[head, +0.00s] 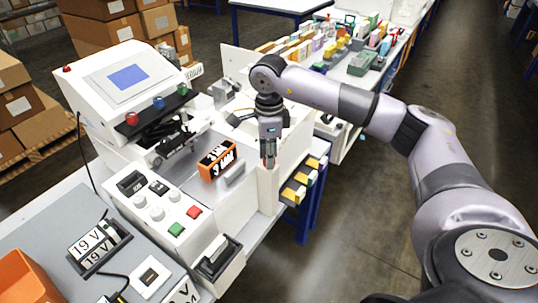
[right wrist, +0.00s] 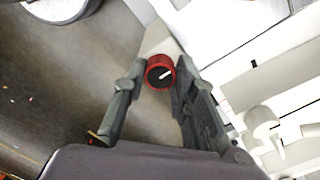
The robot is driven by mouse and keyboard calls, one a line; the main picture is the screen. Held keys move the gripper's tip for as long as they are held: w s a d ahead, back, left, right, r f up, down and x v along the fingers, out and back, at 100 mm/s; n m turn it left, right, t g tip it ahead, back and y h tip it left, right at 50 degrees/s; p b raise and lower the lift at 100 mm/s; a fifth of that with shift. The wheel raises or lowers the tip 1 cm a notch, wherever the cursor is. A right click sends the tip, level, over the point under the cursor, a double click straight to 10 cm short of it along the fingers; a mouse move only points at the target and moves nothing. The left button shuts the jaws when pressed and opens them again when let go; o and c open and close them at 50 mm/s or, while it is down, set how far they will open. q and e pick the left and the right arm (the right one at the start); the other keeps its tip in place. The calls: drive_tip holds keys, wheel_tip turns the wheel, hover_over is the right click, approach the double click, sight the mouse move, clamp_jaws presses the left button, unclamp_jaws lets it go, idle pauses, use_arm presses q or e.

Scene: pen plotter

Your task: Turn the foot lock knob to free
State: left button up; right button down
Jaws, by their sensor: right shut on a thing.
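The foot lock knob (right wrist: 158,77) is a red ring with a dark face and a short white pointer mark. In the right wrist view it sits between the fingertips of my right gripper (right wrist: 161,70), which is shut on it. The pointer mark points up and to the right in that view. In the head view my right gripper (head: 269,162) hangs pointing down at the right end of the white plotter machine (head: 235,205). The knob is hard to make out there behind the fingers. My left gripper is not in view.
A control panel with green and red buttons (head: 176,229) is at front left. Yellow-fronted bins (head: 294,194) are right of the gripper. Open floor (head: 365,220) lies further right.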

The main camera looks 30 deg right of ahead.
drive_tip(key=c, duration=1.3)
unclamp_jaws()
wheel_tip(320, 180, up, 12)
drive_tip(key=shift+f, duration=0.1)
